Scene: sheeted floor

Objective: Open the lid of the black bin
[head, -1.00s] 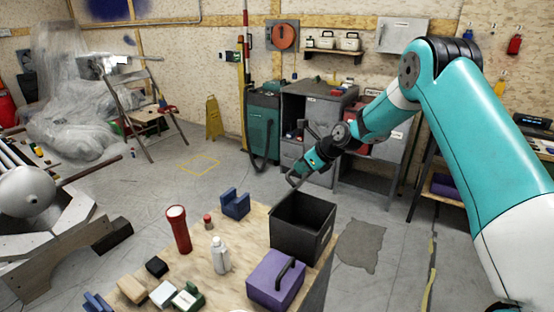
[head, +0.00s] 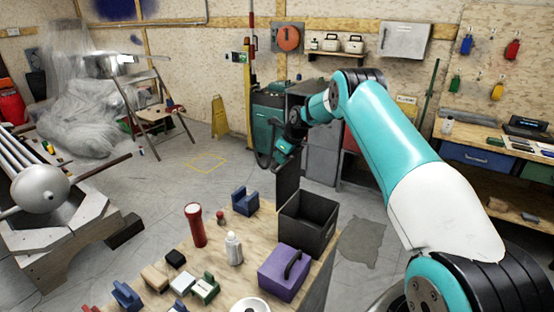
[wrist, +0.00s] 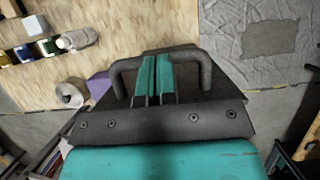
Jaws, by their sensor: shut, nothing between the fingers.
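The black bin (head: 321,240) stands on the wooden table's far right corner, and its dark interior shows from above. A flat dark panel, which looks like its lid (head: 288,186), stands nearly upright at the bin's back left edge. My gripper (head: 278,163) is just beyond the panel's top, partly hard to make out against the green cabinet. In the wrist view my gripper's teal fingers (wrist: 154,75) are pressed together, with nothing between them. A dark surface of the bin or lid (wrist: 228,68) shows behind them; I cannot tell whether they touch it.
A purple toolbox (head: 284,272) stands close in front of the bin. A red flashlight (head: 196,226), a white bottle (head: 234,249) and a blue block (head: 245,201) stand to its left. A green cabinet (head: 272,117) is behind. Open floor (head: 180,180) lies left of the gripper.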

